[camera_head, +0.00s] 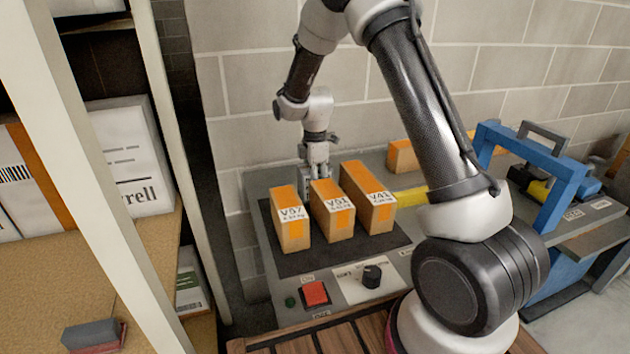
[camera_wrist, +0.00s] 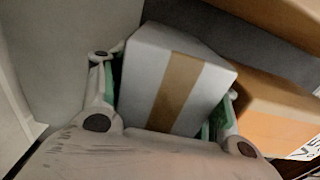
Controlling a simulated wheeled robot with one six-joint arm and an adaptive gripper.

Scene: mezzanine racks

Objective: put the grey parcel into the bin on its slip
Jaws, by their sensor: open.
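In the wrist view, a pale grey parcel (camera_wrist: 145,75) with a brown tape strip lies between the fingers of my gripper (camera_wrist: 168,92). The gripper is open, with one green-padded finger on each side of the parcel. I cannot tell whether the pads touch it. In the head view, my gripper (camera_head: 316,180) points down behind the orange-and-brown cartons, near the wall. No slip on the parcel is readable, and no bin is clearly identifiable.
Cartons marked V57 (camera_head: 290,220), V51 (camera_head: 332,210) and V41 (camera_head: 368,198) stand on a dark mat (camera_head: 300,265). In front are a red button (camera_head: 315,294) and black knob (camera_head: 372,275). A blue frame (camera_head: 560,185) stands right; a shelf post (camera_head: 95,150) stands left.

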